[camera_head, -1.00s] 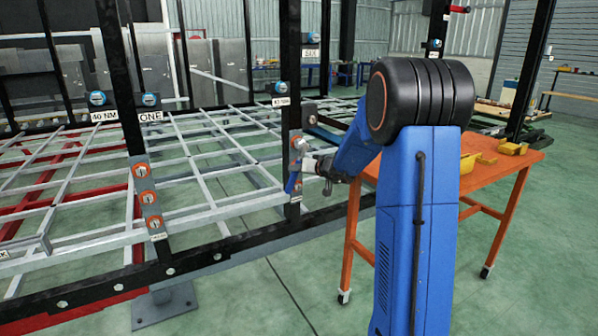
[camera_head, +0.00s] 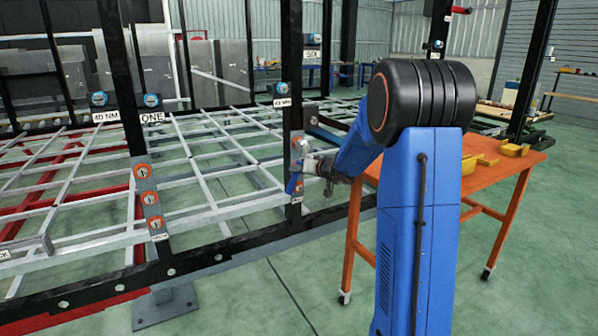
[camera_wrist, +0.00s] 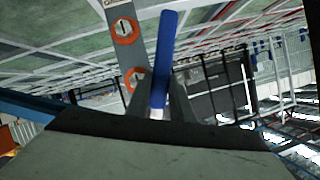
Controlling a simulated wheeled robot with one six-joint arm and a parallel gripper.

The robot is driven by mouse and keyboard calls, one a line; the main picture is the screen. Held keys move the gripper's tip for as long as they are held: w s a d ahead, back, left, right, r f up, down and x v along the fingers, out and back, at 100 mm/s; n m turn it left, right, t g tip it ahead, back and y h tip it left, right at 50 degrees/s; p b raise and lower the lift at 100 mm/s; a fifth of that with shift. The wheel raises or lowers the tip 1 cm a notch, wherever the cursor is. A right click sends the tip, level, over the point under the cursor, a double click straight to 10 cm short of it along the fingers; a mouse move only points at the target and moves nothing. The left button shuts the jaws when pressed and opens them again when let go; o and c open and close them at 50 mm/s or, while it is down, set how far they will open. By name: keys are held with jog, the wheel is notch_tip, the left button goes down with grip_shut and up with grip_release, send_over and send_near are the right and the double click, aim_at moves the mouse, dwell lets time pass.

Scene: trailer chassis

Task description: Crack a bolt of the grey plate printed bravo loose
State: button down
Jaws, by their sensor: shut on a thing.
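My gripper (camera_head: 318,166) is in front of the black post, shut on a blue-handled tool (camera_head: 293,184). In the wrist view the blue handle (camera_wrist: 165,55) stands up between the fingers of my gripper (camera_wrist: 160,98). A grey plate (camera_head: 296,158) on that post carries a bolt (camera_head: 299,143) just above the tool. In the wrist view a grey plate (camera_wrist: 129,55) shows two bolts with orange rings, one (camera_wrist: 125,30) clear and one (camera_wrist: 135,78) partly behind a finger. The tool's working end is hidden, so I cannot tell whether it sits on a bolt. I cannot read the plate's print.
Another grey plate (camera_head: 148,205) on the left post has orange-ringed bolts. The chassis frame (camera_head: 215,160) spreads behind. An orange table (camera_head: 490,180) with yellow trays (camera_head: 475,163) stands right of my arm. The green floor (camera_head: 270,290) in front is clear.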

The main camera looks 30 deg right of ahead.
jog(key=shift+w, duration=0.8)
dwell(0.8)
jog(key=c, duration=2.3)
grip_release()
grip_shut()
jog(key=shift+d+f+n+h, duration=0.15)
jog(key=shift+d+n+h, duration=0.25)
jog(key=shift+d+n, duration=0.2)
jog(key=shift+d, duration=0.1)
jog(key=shift+d+f+n+h, duration=0.15)
jog(key=shift+d+n+h, duration=0.25)
jog(key=shift+d+n, duration=0.3)
